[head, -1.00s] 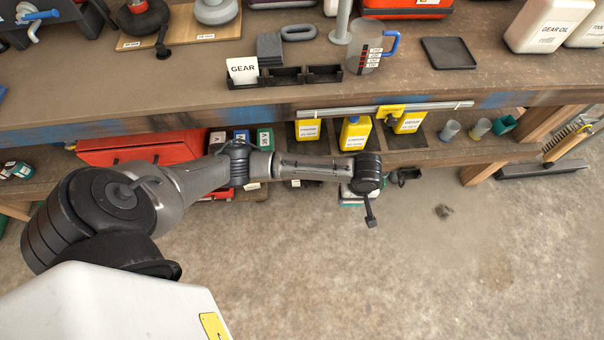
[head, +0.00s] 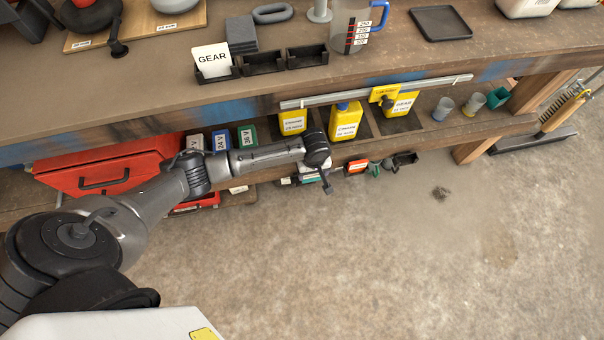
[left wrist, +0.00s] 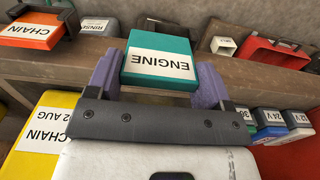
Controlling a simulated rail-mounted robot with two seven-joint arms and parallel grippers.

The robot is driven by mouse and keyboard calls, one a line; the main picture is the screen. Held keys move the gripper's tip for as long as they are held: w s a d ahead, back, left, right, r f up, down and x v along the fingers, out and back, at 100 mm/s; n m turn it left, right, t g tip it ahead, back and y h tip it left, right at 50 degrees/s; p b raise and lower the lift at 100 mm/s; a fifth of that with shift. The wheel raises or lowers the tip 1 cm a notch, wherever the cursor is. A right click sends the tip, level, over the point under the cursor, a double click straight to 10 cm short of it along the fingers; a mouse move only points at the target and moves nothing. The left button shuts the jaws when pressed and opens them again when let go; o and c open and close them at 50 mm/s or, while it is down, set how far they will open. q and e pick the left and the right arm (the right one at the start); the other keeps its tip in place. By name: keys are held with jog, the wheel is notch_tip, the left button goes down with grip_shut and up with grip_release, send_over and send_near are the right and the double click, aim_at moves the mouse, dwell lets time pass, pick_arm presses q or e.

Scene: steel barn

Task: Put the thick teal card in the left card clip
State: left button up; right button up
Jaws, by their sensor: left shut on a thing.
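The thick teal card (left wrist: 158,55), with a white label reading ENGINE, sits between the purple fingers of my left gripper (left wrist: 157,78) in the left wrist view. The gripper is shut on it. In the head view my left arm reaches low in front of the lower shelf, and its wrist mostly hides the gripper. A row of black card clips stands on the bench top. The left clip (head: 221,74) has a white card (head: 212,60) reading GEAR standing at it. The middle clip (head: 263,63) and right clip (head: 307,57) look empty. My right gripper is out of view.
Grey blocks (head: 241,33) and a measuring jug (head: 349,27) stand by the clips. Yellow bottles (head: 345,122), batteries (head: 221,140) and a red toolbox (head: 95,170) are on the lower shelf. An orange CHAIN card (left wrist: 33,30) lies nearby.

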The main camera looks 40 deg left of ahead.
pick_arm(q)
jog(key=a+f+b, duration=0.1)
jog(key=f, duration=0.1)
jog(key=a+f+b, duration=0.1)
jog(key=f+b, duration=0.1)
jog(key=a+f+b, duration=0.2)
jog(key=shift+s+f, duration=0.15)
jog(key=shift+f, duration=0.2)
jog(key=shift+r, duration=0.1)
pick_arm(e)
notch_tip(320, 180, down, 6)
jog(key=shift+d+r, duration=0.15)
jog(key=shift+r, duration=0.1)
pick_arm(q)
jog(key=o, duration=0.9)
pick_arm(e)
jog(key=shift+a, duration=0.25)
